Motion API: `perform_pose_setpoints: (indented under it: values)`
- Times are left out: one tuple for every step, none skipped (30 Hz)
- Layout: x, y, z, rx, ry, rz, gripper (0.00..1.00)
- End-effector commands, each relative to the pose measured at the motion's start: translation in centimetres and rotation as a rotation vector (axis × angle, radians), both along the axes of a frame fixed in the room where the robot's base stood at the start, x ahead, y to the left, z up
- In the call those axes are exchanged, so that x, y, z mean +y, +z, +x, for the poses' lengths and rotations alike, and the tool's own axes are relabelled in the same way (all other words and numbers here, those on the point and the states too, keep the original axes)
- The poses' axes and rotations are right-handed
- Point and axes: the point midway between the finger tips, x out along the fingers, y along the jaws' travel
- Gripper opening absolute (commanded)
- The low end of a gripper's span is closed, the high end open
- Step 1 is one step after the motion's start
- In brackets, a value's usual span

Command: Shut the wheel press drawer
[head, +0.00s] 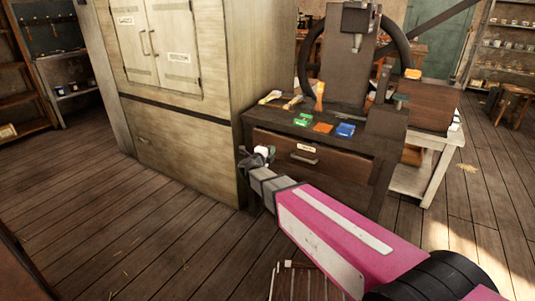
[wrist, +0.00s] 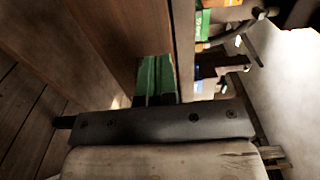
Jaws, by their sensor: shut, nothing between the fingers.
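The wheel press (head: 350,60) stands on a dark wooden bench, its round handwheel (head: 307,58) partly hidden behind the upright. The drawer (head: 335,164) is in the bench front, with a pale label and a metal handle (head: 304,159). How far its front stands out is not clear. My gripper (head: 258,157) is at the left end of the drawer front, left of the handle. In the wrist view, my gripper's green fingertips (wrist: 155,77) are together, empty, close to a brown wooden panel (wrist: 110,35). Contact with it cannot be told.
A tall pale cabinet (head: 165,90) stands close on the left of the bench. Green, orange and blue items (head: 345,130) lie on the bench top. A white side table (head: 434,160) stands at right. The floor (head: 110,210) is clear at front left.

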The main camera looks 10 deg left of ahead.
Motion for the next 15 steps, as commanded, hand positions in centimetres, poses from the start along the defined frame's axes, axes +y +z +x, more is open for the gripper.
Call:
perform_pose_setpoints:
  values:
    - [-0.3,-0.1,1.2,0.000,-0.001,0.001,0.00]
    - [-0.6,-0.1,1.7,0.000,-0.002,0.001,0.00]
    - [-0.9,0.0,2.4,0.000,-0.003,0.001,0.00]
    - [-1.1,0.0,2.9,0.000,-0.002,0.001,0.00]
    - [-1.2,0.0,3.5,-0.001,-0.001,0.002,0.00]
    - [-1.5,0.0,4.1,-0.001,-0.001,0.002,0.00]
    - [-1.8,0.0,4.6,-0.002,-0.002,0.001,0.00]
    - [-2.0,0.0,5.1,-0.002,-0.002,0.001,0.00]
    - [-2.2,0.0,5.6,-0.001,-0.001,0.001,0.00]
    - [-2.3,0.0,6.0,-0.001,0.000,0.001,0.00]
    - [-2.5,0.0,6.4,-0.001,0.000,0.001,0.00]
    - [-2.7,0.0,6.8,-0.001,-0.001,0.001,0.00]
    - [-2.9,0.0,7.1,-0.001,-0.001,0.001,0.00]
    - [-3.0,0.0,7.4,-0.001,-0.001,0.001,0.00]
    - [-3.1,0.0,7.7,-0.001,0.000,0.001,0.00]
